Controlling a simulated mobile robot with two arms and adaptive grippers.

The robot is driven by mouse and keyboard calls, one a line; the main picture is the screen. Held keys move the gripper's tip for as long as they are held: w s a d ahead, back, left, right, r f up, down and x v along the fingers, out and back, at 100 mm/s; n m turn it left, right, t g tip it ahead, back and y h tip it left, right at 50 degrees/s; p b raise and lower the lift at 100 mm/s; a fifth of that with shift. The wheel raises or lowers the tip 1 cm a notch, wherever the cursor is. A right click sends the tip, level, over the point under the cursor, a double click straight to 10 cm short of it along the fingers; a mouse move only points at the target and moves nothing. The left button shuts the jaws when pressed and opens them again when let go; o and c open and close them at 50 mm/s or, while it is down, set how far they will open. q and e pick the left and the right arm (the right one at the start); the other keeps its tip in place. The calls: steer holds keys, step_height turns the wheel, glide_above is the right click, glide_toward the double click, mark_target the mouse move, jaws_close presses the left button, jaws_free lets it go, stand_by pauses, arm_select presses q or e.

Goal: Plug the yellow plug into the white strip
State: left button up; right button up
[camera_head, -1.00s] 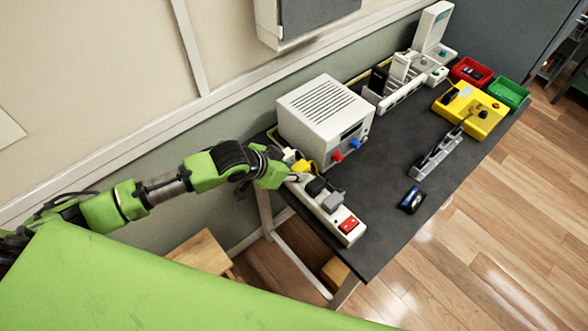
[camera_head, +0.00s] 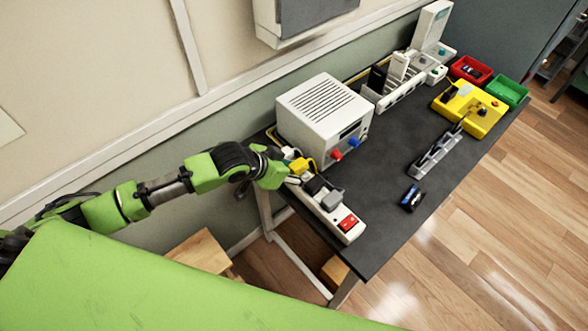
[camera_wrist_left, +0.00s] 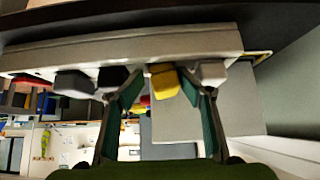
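The white strip (camera_head: 350,236) lies at the table's near left edge, with a red switch at its near end. Grey and black plugs sit in it. The yellow plug (camera_head: 300,165) is at its far end, partly hidden by my left gripper (camera_head: 287,178). In the left wrist view, the yellow plug (camera_wrist_left: 164,82) stands against the strip (camera_wrist_left: 120,55), between the black plug (camera_wrist_left: 112,77) and a white plug (camera_wrist_left: 212,72). My left gripper's fingers (camera_wrist_left: 160,92) are apart on either side of the yellow plug, with a gap visible. Its prongs are hidden. My right gripper is not in view.
A white power-supply box (camera_head: 324,115) stands close behind the strip. A small phone-like item (camera_head: 412,198), a grey rail (camera_head: 436,152), a yellow fixture (camera_head: 469,108), and red (camera_head: 470,69) and green (camera_head: 507,91) bins lie farther right. The table's middle (camera_head: 385,165) is clear.

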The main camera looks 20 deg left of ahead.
arm_select(q)
steer(key=shift+s+a+f, duration=0.25)
steer(key=shift+s+f, duration=0.15)
steer(key=shift+f, duration=0.15)
steer(key=shift+s+a+r, duration=0.15)
steer(key=shift+s+r, duration=0.05)
steer(key=shift+r, duration=0.15)
steer(key=v, duration=0.7)
steer(key=shift+w+r, duration=0.25)
steer(key=shift+r, duration=0.25)
